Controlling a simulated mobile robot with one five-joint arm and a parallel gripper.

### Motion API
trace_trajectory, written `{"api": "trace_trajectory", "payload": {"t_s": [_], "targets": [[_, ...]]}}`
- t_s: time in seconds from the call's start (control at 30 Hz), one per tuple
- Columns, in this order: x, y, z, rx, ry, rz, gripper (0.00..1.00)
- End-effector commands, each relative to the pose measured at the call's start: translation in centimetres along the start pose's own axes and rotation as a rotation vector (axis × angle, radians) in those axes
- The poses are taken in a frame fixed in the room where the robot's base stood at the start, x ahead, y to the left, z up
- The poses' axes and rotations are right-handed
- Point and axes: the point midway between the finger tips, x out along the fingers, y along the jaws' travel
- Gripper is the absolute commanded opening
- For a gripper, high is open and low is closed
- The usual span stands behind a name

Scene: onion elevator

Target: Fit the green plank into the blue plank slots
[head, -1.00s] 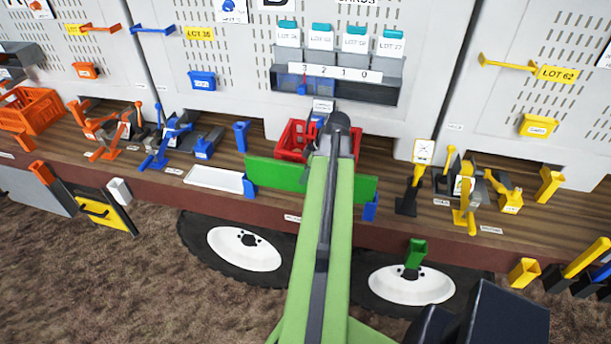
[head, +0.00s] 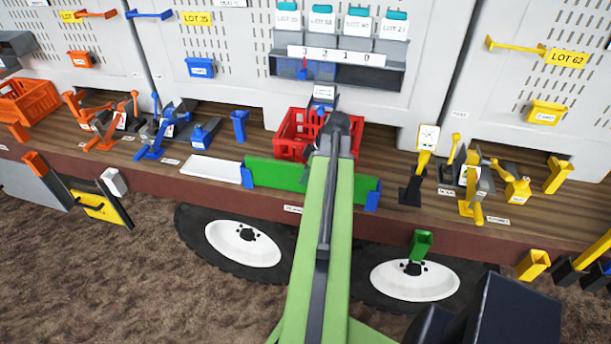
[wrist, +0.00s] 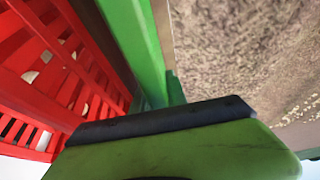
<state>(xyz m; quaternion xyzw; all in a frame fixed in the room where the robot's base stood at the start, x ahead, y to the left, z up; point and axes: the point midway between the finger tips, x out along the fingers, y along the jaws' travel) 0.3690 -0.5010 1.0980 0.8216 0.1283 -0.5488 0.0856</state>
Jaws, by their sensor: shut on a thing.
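The green plank (head: 277,173) stands on its long edge along the front edge of the wooden deck. Its left end meets the left blue slot (head: 247,173) and its right end meets the right blue slot (head: 373,194). Whether it is fully down in both slots I cannot tell. My gripper (head: 333,140) is at the plank's middle and shut on it; my arm hides that part.
A red crate (head: 295,135) stands just behind the plank, and it fills the left of the wrist view (wrist: 50,60). A white tray (head: 212,168) lies left of the left slot. A black-and-yellow lever (head: 412,182) stands to the right. Wheels lie below the deck.

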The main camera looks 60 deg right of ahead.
Motion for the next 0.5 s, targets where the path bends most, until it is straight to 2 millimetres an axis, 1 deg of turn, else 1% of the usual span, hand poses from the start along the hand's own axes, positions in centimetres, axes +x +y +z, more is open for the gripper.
{"api": "trace_trajectory", "payload": {"t_s": [0.03, 0.13, 0.47, 0.5], "targets": [[0.5, 0.01, 0.19, 0.0, 0.001, 0.0, 0.0], [0.79, 0.0, 0.31, 0.0, 0.001, 0.0, 0.0], [0.83, 0.0, 0.33, 0.0, 0.001, 0.0, 0.0], [0.83, 0.01, 0.33, 0.0, 0.001, 0.0, 0.21]]}}
